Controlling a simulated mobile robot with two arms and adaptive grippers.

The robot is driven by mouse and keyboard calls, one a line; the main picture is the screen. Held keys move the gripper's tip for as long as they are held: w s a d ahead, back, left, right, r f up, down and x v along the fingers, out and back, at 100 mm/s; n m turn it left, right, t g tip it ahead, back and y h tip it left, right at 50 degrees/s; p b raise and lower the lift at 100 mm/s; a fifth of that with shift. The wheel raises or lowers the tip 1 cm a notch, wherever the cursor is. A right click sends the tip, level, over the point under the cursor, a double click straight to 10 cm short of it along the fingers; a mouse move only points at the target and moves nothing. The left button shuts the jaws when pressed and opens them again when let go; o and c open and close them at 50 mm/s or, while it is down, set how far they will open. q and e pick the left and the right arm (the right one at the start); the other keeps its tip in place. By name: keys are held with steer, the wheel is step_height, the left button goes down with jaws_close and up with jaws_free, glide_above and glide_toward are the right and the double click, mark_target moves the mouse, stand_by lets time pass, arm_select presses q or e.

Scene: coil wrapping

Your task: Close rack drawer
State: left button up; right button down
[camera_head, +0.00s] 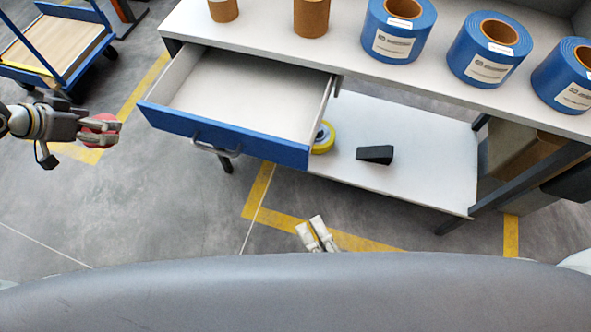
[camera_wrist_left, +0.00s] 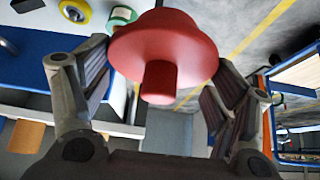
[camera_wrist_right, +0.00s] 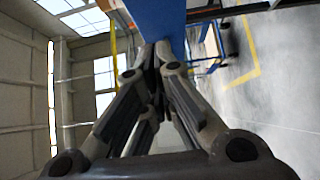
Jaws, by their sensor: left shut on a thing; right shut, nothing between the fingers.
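The rack drawer (camera_head: 250,100) is pulled out from under the worktop. It has a blue front (camera_head: 225,135) with a metal handle (camera_head: 215,148), and its inside looks empty. My left gripper (camera_head: 108,131) is left of the drawer, over the floor, shut on a red round object (camera_head: 96,132). In the left wrist view the red object (camera_wrist_left: 165,50) has a wide flange and a narrow stub between the fingers. My right gripper (camera_head: 317,233) is below and to the right of the drawer front, shut and empty, apart from the handle.
Several blue rolls (camera_head: 399,30) and brown cores (camera_head: 311,16) stand on the worktop. The lower shelf (camera_head: 425,150) holds a yellow roll (camera_head: 323,138) and a black wedge-shaped object (camera_head: 375,154). A blue cart (camera_head: 60,45) stands at upper left. Floor in front of the drawer is open.

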arm_select(q)
steer(key=shift+r+p, duration=0.3)
steer(key=shift+r, duration=0.1)
arm_select(e)
steer(key=shift+w+d+x, duration=0.2)
steer(key=shift+d+x, duration=0.25)
steer(key=shift+x, duration=1.55)
steer(key=shift+w+d+x, duration=0.2)
steer(key=shift+d+x, duration=0.2)
steer(key=shift+x, duration=1.6)
steer(key=shift+w+d+x, duration=0.2)
steer(key=shift+d+x, duration=0.25)
steer(key=shift+x, duration=1.55)
steer(key=shift+f, duration=0.1)
